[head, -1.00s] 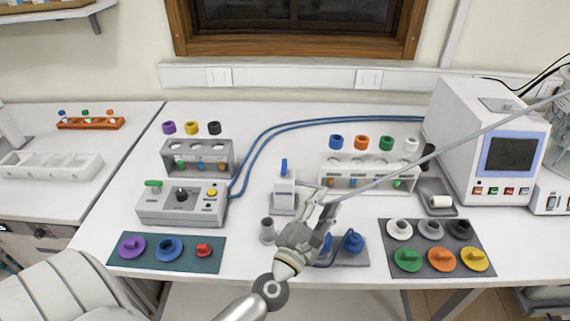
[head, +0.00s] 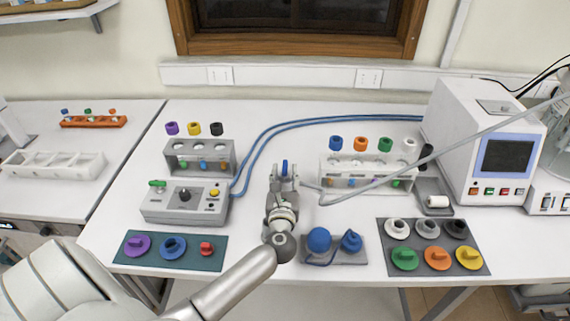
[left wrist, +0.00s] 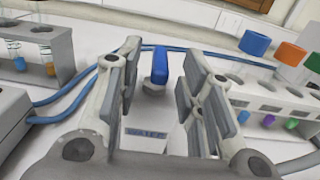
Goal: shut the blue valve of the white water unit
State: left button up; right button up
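The white water unit (left wrist: 146,134) stands mid-table, with a label that seems to read "WATER" in the left wrist view. Its blue valve (left wrist: 159,66) stands upright on top; in the head view the blue valve (head: 285,167) shows as a small blue tip beyond my fingers. My left gripper (head: 284,181) covers most of the unit in the head view. In the left wrist view my left gripper (left wrist: 158,95) is open, with the blue valve between its fingers toward the far end. There is a gap on both sides. My right gripper is not in view.
A grey control box (head: 185,204) and tube rack (head: 199,158) stand left, another rack (head: 365,172) right. A grey hose-like line (head: 440,146) crosses to the right. Blue bulbs (head: 319,239) and a mat of coloured caps (head: 432,246) lie in front.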

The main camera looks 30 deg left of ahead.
aim_at(285, 160)
pick_arm(q)
jog(key=shift+p+x, duration=0.3)
jog(key=shift+x, duration=1.55)
grip_shut()
